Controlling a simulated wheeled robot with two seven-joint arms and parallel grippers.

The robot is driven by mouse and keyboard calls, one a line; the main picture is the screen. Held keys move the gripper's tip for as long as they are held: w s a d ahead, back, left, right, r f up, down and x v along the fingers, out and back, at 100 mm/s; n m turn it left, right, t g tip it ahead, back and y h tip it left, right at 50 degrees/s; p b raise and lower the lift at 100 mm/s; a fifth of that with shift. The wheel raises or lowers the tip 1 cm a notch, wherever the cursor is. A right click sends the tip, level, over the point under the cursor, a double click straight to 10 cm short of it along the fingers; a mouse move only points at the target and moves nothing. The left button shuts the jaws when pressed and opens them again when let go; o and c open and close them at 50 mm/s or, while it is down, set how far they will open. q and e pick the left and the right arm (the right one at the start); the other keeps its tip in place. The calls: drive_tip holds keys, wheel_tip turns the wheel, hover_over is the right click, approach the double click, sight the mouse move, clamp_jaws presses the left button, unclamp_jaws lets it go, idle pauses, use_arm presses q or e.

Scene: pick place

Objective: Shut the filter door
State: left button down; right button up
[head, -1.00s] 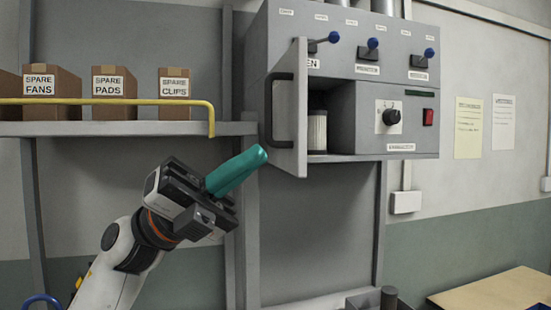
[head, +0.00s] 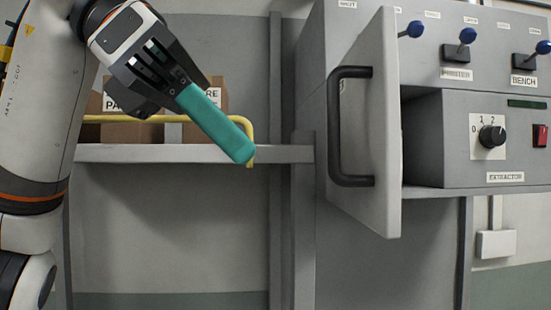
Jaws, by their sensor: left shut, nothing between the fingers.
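The filter door (head: 387,130) is a grey panel with a black bar handle (head: 335,126). It stands open, swung out from the grey cabinet (head: 455,130). Behind it a dark compartment (head: 422,140) shows in part; the door hides the rest and I see no filter in it. My left gripper (head: 243,153) has long teal fingers, shut with nothing between them. It points down and right in front of the shelf, to the left of the door handle and apart from it. My right gripper is not in view.
A shelf (head: 200,153) with a yellow rail (head: 150,120) and boxes (head: 130,132) lies behind my left gripper. Blue-knobbed levers (head: 467,37), a dial (head: 491,136) and a red switch (head: 540,135) are on the cabinet front. The space below the door looks free.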

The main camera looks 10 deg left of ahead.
sight(333, 133)
use_arm(q)
drive_tip(key=d+r+p+x, duration=0.2)
drive_tip(key=x, duration=0.9)
drive_tip(key=shift+f, duration=0.15)
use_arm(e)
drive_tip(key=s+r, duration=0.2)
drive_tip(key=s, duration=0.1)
use_arm(q)
drive_tip(key=shift+d, duration=0.25)
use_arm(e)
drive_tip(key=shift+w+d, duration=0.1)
